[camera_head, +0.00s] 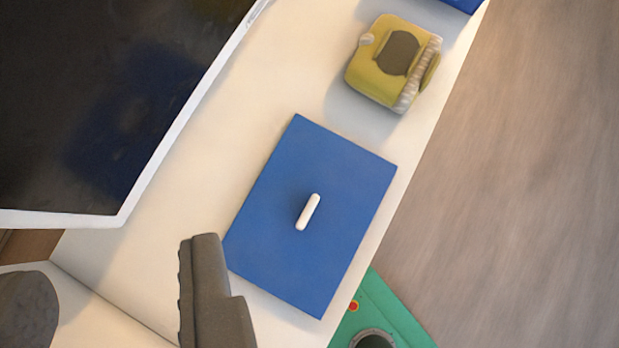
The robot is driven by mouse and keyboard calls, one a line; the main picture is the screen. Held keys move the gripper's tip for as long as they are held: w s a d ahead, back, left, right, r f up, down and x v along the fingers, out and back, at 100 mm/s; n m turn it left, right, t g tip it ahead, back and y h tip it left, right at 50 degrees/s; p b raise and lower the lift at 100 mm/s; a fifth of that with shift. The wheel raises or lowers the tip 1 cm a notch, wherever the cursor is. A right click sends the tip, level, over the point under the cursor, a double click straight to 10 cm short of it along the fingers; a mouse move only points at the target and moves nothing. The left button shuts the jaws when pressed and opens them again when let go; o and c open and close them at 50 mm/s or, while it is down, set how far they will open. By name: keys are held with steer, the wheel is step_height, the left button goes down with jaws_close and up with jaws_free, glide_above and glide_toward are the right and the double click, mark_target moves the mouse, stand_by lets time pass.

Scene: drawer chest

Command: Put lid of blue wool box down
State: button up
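The blue lid (300,165) is a flat rectangle with a small white bar handle (308,212) at its middle. It lies at an angle in the picture on a white top (215,150), near the top's right edge. I cannot tell whether any box is under it. My gripper (115,262) is at the lower left, with its two dark grey fingers wide apart and nothing seen between them. The right finger is close to the lid's left corner in the picture and apart from the handle.
An olive-yellow object (367,78) with a dark oval sits above the lid. Part of a blue thing (463,3) shows at the top edge. A dark, white-framed panel (80,110) fills the upper left. A green object (385,302) stands below right. Wooden floor (520,180) lies right.

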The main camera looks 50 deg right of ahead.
steer(key=s+a+r+n+t, duration=0.2)
steer(key=s+r, duration=0.1)
steer(key=r, duration=0.3)
steer(key=s+a+r+n+t+y, duration=0.1)
steer(key=s+r+n+t, duration=0.1)
steer(key=s+r, duration=0.2)
steer(key=s+a+r+n+t, duration=0.2)
steer(key=s+r+t, duration=0.1)
steer(key=r, duration=0.7)
steer(key=shift+s+a, duration=0.15)
steer(key=shift+a, duration=0.2)
steer(key=shift+r, duration=0.1)
